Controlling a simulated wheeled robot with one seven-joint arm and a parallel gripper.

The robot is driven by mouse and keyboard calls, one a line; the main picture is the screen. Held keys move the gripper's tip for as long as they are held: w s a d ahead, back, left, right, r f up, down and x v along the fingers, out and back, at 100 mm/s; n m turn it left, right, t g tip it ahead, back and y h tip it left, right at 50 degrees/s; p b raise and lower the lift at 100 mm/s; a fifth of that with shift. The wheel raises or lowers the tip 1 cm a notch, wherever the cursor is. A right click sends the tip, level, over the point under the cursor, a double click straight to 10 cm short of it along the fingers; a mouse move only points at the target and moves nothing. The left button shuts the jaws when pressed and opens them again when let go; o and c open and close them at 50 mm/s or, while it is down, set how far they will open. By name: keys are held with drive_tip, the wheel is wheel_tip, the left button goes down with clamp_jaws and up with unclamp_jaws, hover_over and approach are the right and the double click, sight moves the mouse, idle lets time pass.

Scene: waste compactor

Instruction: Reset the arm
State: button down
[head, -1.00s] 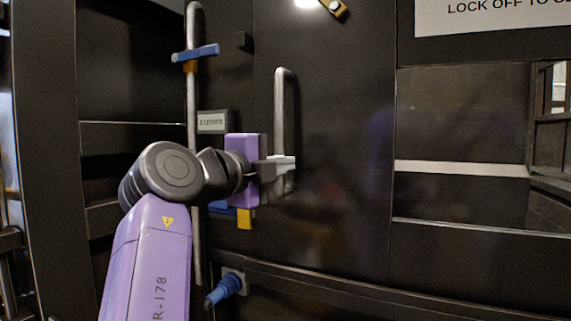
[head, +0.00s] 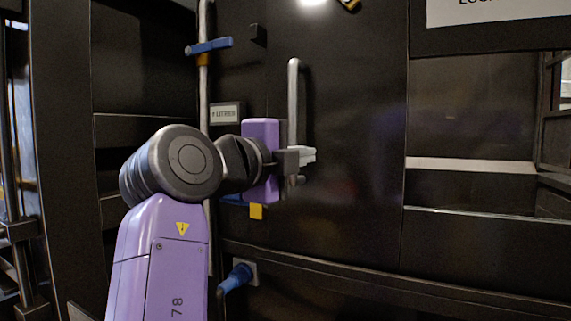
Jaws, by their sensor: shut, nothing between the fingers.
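My gripper (head: 308,155) is shut and empty, with its light fingertips pointing right. In the head view it overlaps the lower part of a grey vertical door handle (head: 293,95) on the dark compactor panel (head: 350,130). I cannot tell whether it touches the handle. My purple and black arm comes up from the bottom left, bent at a large dark joint.
Left of the handle, a grey vertical pipe (head: 204,95) carries a blue lever (head: 209,46). A small label plate (head: 227,114) is beside it. A blue connector (head: 236,278) sits low on the panel. A horizontal rail (head: 350,272) runs below. A recessed opening is at right.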

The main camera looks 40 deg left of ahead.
drive_tip(key=shift+s+d, duration=0.25)
drive_tip(key=shift+s, duration=0.9)
drive_tip(key=shift+s+d, duration=0.2)
drive_tip(key=shift+s, duration=0.95)
